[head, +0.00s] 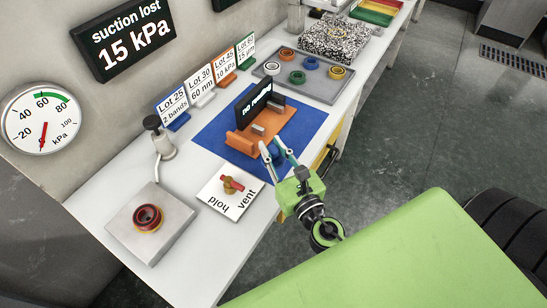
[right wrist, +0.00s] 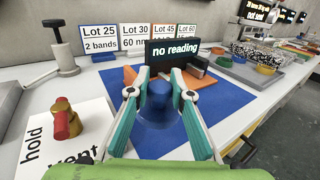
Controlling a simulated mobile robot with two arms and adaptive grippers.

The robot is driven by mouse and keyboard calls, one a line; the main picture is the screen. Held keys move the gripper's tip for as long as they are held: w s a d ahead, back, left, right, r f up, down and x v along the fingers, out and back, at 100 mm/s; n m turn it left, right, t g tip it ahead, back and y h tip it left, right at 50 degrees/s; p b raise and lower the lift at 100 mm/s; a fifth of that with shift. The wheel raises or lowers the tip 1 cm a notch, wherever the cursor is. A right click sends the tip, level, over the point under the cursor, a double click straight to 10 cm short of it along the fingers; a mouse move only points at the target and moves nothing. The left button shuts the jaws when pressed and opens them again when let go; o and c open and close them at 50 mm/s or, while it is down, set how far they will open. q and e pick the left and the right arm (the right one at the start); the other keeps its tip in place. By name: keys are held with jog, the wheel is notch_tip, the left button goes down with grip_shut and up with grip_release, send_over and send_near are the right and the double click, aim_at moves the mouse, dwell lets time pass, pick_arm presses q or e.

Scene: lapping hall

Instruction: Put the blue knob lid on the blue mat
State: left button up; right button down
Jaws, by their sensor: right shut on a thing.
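My right gripper (head: 272,153) reaches over the near edge of the blue mat (head: 312,124). In the right wrist view my right gripper (right wrist: 160,88) is shut on the blue knob lid (right wrist: 158,100), with its fingers on both sides of the knob. The lid's wider part sits low between the fingers, over the blue mat (right wrist: 228,98). Blue on blue, I cannot tell whether the lid touches the mat. In the head view the lid is not clearly visible at the fingers. My left gripper is not in view.
An orange stand with a "no reading" display (head: 254,104) occupies the mat's middle. A hold/vent plate with a red valve (head: 232,185) and a metal block with a red ring (head: 148,218) lie left. A grey tray (head: 322,92) with several rings lies beyond.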

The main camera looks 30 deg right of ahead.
aim_at(274, 156)
jog(key=shift+w+d+f, duration=0.2)
jog(key=shift+w+f, duration=0.2)
jog(key=shift+f, duration=0.15)
jog(key=f+b, duration=0.3)
jog(key=f, duration=0.1)
jog(key=shift+w+d, duration=0.2)
jog(key=shift+w, duration=0.1)
jog(key=shift+r, duration=0.15)
jog(key=c, duration=1.8)
grip_release()
jog(key=shift+f, duration=0.2)
jog(key=shift+r, duration=0.15)
